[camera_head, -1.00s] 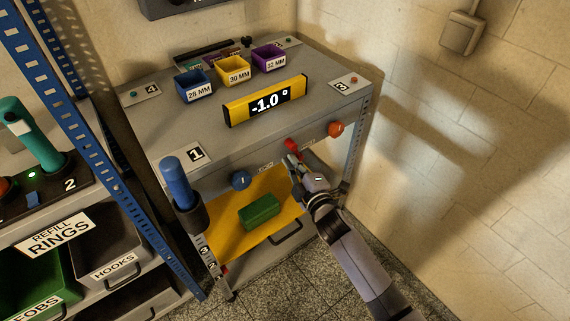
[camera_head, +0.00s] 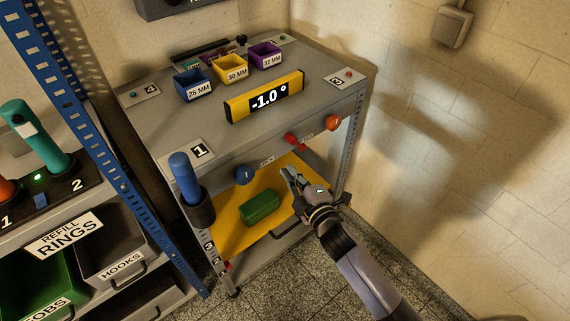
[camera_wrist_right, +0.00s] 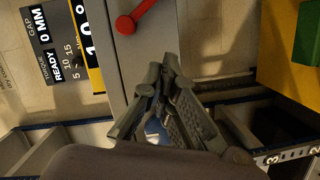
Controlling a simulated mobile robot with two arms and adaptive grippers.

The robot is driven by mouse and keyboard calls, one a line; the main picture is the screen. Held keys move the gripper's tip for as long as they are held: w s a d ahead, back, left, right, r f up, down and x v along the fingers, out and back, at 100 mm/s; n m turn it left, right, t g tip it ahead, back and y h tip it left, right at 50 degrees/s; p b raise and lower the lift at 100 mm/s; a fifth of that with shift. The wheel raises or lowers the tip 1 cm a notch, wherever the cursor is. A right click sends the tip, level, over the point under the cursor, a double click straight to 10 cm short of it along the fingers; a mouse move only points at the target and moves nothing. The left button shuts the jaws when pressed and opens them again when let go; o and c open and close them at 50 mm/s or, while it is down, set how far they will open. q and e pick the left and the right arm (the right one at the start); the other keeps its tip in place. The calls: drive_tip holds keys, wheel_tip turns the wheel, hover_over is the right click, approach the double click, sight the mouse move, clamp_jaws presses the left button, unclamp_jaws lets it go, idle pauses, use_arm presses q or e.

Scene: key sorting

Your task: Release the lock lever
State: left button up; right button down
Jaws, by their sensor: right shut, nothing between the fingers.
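The lock lever appears to be the small red lever (camera_head: 293,140) on the front edge of the grey workbench (camera_head: 222,138), beside a small label. It also shows at the top of the right wrist view (camera_wrist_right: 135,17), slanting up from a round pivot. My right gripper (camera_head: 288,173) is just below and in front of the lever, apart from it. Its fingers (camera_wrist_right: 161,72) are together and empty, pointing toward the bench front. My left gripper is not in view.
An orange knob (camera_head: 333,122) is right of the lever, a blue knob (camera_head: 244,175) left. A green block (camera_head: 261,207) lies on the yellow surface (camera_head: 228,228) below. A blue-handled tool (camera_head: 181,177) stands at the bench's left corner. A wall is at right.

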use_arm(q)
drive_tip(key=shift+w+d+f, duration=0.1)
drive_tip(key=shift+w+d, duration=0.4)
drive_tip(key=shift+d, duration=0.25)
use_arm(e)
drive_tip(key=v, duration=0.5)
drive_tip(key=shift+s+a, duration=0.1)
drive_tip(key=shift+a, duration=0.1)
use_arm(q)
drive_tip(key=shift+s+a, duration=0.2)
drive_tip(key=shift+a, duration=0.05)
